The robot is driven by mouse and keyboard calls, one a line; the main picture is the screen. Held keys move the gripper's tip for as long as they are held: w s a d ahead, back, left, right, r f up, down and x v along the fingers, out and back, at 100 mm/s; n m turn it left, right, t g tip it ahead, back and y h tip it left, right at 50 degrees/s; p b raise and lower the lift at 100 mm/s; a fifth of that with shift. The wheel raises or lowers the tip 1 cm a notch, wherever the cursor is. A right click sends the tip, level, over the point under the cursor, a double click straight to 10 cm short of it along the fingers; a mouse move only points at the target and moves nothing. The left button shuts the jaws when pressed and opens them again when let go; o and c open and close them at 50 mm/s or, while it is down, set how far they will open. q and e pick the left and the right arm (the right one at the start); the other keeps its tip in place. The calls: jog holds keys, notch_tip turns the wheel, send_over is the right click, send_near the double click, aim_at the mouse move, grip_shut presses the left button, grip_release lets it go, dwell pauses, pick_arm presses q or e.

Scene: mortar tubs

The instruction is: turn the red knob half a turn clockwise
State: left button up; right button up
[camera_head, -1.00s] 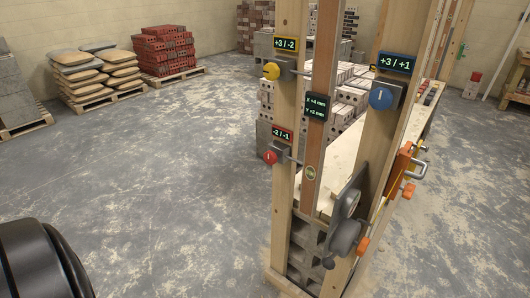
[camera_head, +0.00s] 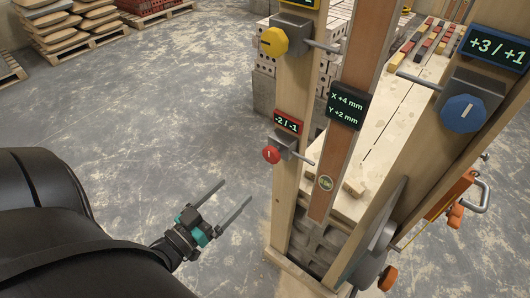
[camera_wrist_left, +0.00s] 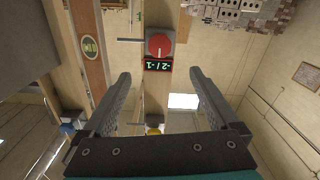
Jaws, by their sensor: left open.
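The red knob (camera_head: 271,155) sits on a grey block on the left wooden post, under a small display (camera_head: 288,121) reading -2 / -1. In the left wrist view the red knob (camera_wrist_left: 160,45) is ahead, above the fingertips in the picture, with a pale mark running down its lower part; its display (camera_wrist_left: 158,65) appears upside down. My left gripper (camera_head: 234,190) is open and empty, left of the post and a little lower than the knob, apart from it. Its two open fingers also show in the left wrist view (camera_wrist_left: 160,75). My right gripper is not in view.
A yellow knob (camera_head: 273,41) is higher on the same post. A blue knob (camera_head: 463,113) is on the right post. A central brown board carries a display (camera_head: 346,104) reading X +4 mm, Y +2 mm. Floor left of the post is clear.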

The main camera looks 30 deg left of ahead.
aim_at(269, 157)
pick_arm(q)
jog(key=w, duration=0.9)
jog(key=w+d+b, duration=0.1)
jog(key=w, duration=0.4)
jog(key=shift+c, duration=0.2)
jog(key=shift+c, duration=0.7)
jog(key=c, duration=1.2)
jog(key=shift+m, duration=0.3)
